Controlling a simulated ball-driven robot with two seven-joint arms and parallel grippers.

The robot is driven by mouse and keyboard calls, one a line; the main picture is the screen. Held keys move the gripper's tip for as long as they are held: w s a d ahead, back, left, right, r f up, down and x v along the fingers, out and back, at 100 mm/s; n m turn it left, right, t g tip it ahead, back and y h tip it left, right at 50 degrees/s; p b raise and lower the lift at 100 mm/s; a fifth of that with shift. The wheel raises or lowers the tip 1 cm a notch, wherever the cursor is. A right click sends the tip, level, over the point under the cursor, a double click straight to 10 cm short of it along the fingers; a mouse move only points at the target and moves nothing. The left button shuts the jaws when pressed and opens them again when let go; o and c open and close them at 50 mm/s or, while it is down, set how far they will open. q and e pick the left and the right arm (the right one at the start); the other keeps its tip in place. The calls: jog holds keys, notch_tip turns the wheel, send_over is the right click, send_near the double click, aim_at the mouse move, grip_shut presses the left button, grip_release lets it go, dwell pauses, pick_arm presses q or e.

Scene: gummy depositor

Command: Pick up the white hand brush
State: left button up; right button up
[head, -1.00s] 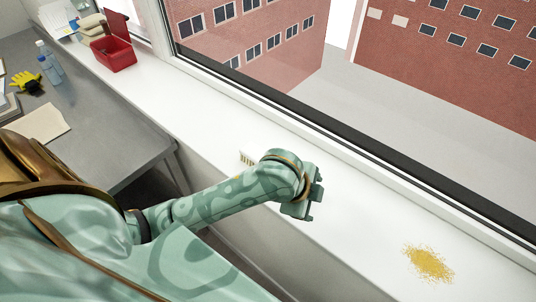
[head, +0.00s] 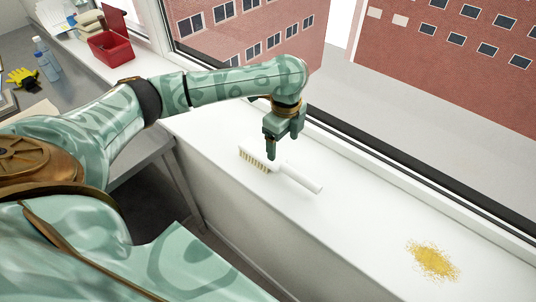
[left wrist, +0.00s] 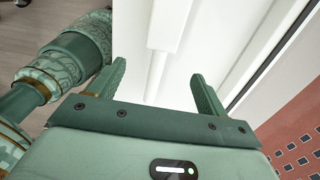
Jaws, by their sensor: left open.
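The white hand brush (head: 300,179) lies on the white window sill in the head view. Its tan bristles show at the left end and its handle points to the lower right. My left gripper (head: 274,150) points down over the brush, near where its head meets the handle, and hides part of it. In the left wrist view the left gripper (left wrist: 160,82) is open, with its two fingers apart and nothing held. A white bar shows beyond the fingers there, but I cannot tell surely whether it is the brush. My right gripper is not in view.
Yellow crumbs (head: 432,260) lie on the sill (head: 370,225) to the right. The window frame runs along the sill's far side. An open red box (head: 110,46) stands at the far left. The grey desk (head: 85,75) holds bottles and a yellow glove (head: 22,77).

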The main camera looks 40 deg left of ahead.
aim_at(279, 162)
pick_arm(q)
notch_tip(279, 162, down, 3)
jog(key=shift+f+b, duration=0.15)
jog(key=shift+b, duration=0.15)
jog(key=f+b, duration=0.1)
jog(key=f, duration=0.1)
jog(key=a+f+b, duration=0.1)
jog(key=f, duration=0.2)
jog(key=shift+w+a+f, duration=0.15)
jog(key=c, duration=1.2)
